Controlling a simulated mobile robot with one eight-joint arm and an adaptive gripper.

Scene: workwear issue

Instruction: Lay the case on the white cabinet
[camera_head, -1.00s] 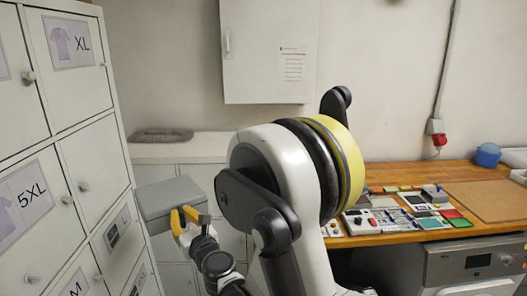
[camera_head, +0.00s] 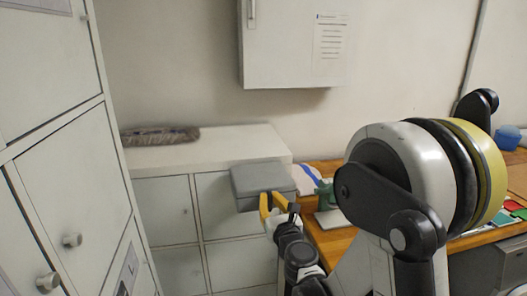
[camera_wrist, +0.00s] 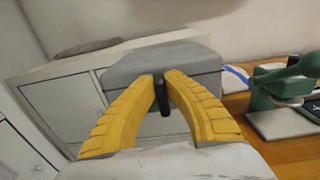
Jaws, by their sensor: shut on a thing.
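The case (camera_head: 262,180) is a grey, flat, lidded box. My gripper (camera_head: 275,203) has yellow fingers and is shut on the case's near side. In the wrist view the case (camera_wrist: 190,62) is held level in front of the fingers, and a dark handle shows between the fingertips (camera_wrist: 161,82). The white cabinet (camera_head: 165,160) is low, with several doors and a flat top. In the head view the case overlaps the right front part of the cabinet; it appears in front of the cabinet's front edge, and I cannot tell the exact gap.
A grey-brown brush-like thing (camera_head: 160,136) lies at the back left of the cabinet top. The rest of the top is clear. Tall lockers (camera_head: 60,150) stand at left. A wall cabinet (camera_head: 295,42) hangs above. A wooden bench (camera_head: 335,240) with a green device (camera_wrist: 285,85) is at right.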

